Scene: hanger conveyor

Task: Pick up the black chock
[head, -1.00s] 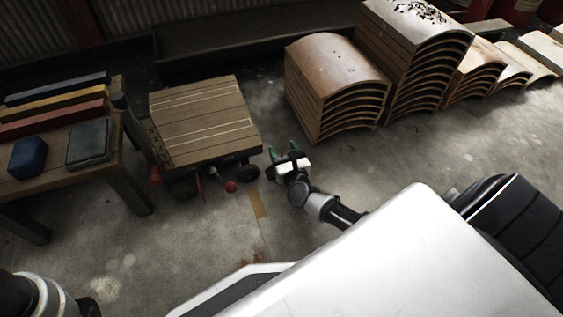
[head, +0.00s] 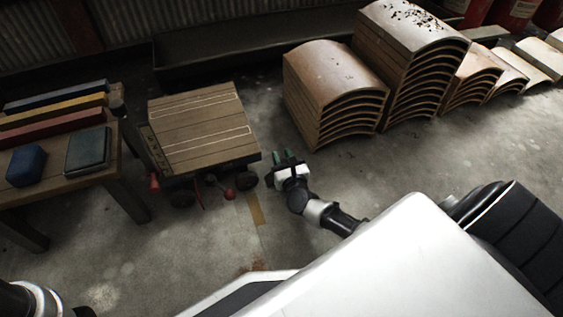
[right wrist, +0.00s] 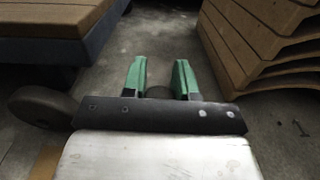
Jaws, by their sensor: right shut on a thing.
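My right gripper (head: 284,156) is low over the floor, just right of the cart, with its green fingers pointing away from me. In the right wrist view the two fingers (right wrist: 160,80) stand close together, shut on a small dark thing (right wrist: 158,92), which looks like the black chock. Its lower part is hidden behind my gripper's dark plate. I cannot tell whether it touches the floor. My left arm shows only at the lower left of the head view, and its gripper is out of view.
A wooden-topped cart (head: 205,130) with dark wheels stands left of my right gripper. Stacks of curved brown boards (head: 335,85) stand beyond and to the right. A table (head: 125,190) with coloured bars and two blocks is at the left. Bare floor lies in front.

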